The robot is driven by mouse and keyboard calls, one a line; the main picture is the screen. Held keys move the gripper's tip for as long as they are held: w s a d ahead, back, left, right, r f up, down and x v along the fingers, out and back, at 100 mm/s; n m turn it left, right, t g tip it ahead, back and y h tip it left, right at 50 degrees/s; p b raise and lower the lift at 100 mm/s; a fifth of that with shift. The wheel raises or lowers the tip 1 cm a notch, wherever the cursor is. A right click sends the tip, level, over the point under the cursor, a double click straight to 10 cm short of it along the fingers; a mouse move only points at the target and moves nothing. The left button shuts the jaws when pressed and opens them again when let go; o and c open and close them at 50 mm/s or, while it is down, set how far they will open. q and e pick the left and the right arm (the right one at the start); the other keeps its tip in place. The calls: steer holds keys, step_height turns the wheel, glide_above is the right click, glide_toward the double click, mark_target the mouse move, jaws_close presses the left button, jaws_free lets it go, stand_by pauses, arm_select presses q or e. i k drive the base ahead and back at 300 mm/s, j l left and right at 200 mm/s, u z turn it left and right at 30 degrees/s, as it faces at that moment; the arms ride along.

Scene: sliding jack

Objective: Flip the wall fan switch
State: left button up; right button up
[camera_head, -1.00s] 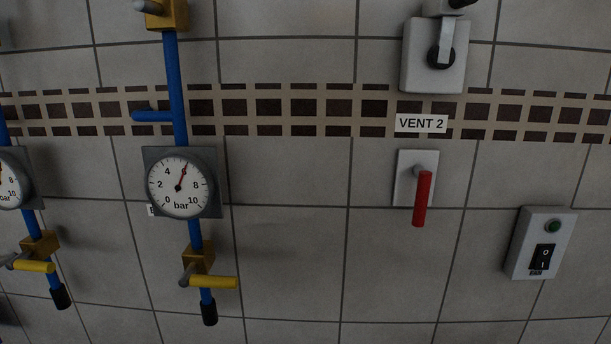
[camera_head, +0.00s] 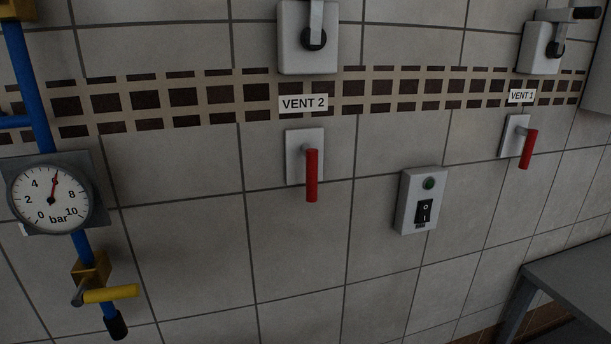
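The fan switch (camera_head: 424,211) is a black rocker marked 0 and 1. It sits on a light grey box (camera_head: 408,205) fixed to the tiled wall, right of the middle of the head view. A round green lamp or button (camera_head: 429,183) is above the rocker. A small dark label under the rocker is too small to read. Neither of my grippers shows in the head view.
Red lever handles hang under VENT 2 (camera_head: 311,175) and VENT 1 (camera_head: 528,149), either side of the switch box. A blue pipe with a gauge (camera_head: 52,194) and yellow-handled valve (camera_head: 108,293) is left. A grey table (camera_head: 575,283) stands lower right.

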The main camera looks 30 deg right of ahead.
mark_target(425, 209)
steer(key=z, duration=1.6)
